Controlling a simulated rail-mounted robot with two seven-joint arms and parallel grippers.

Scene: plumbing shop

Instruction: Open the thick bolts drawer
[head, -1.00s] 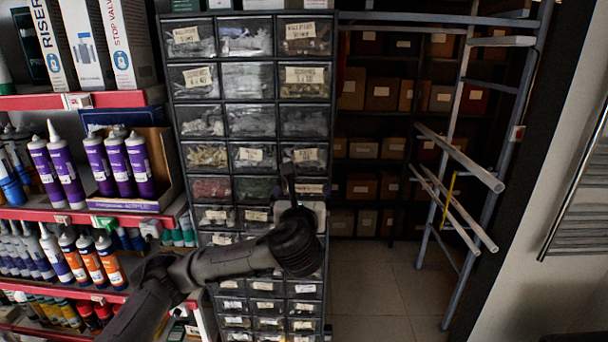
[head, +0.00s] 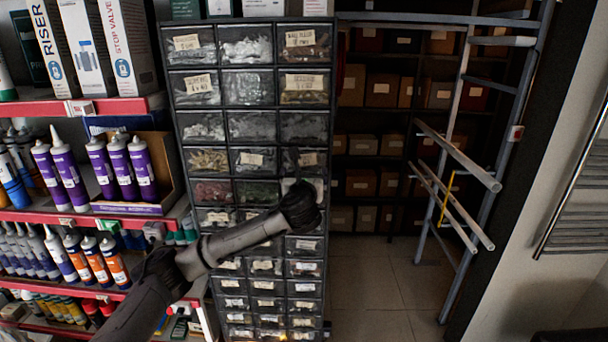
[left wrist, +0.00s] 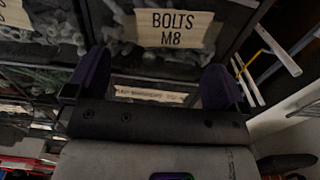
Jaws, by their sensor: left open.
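A tall black cabinet of small clear-fronted drawers (head: 250,125) fills the middle of the head view. In the left wrist view a drawer labelled "BOLTS M8" (left wrist: 168,28) is at the top, with pieces visible behind its clear front. I cannot read a "thick bolts" label. My left gripper (left wrist: 157,78) is open and empty, its two dark fingers spread at the lower part of that drawer front. Whether they touch it I cannot tell. Another label (left wrist: 150,95), too small to read, shows below between the fingers. In the head view my wrist hides part of the right column.
Red-edged shelves (head: 85,107) with purple sealant tubes (head: 120,165) stand close on the left. A grey metal pipe rack (head: 465,150) stands to the right, with boxed shelves (head: 370,140) behind it. The tiled floor (head: 375,290) beside the cabinet is clear.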

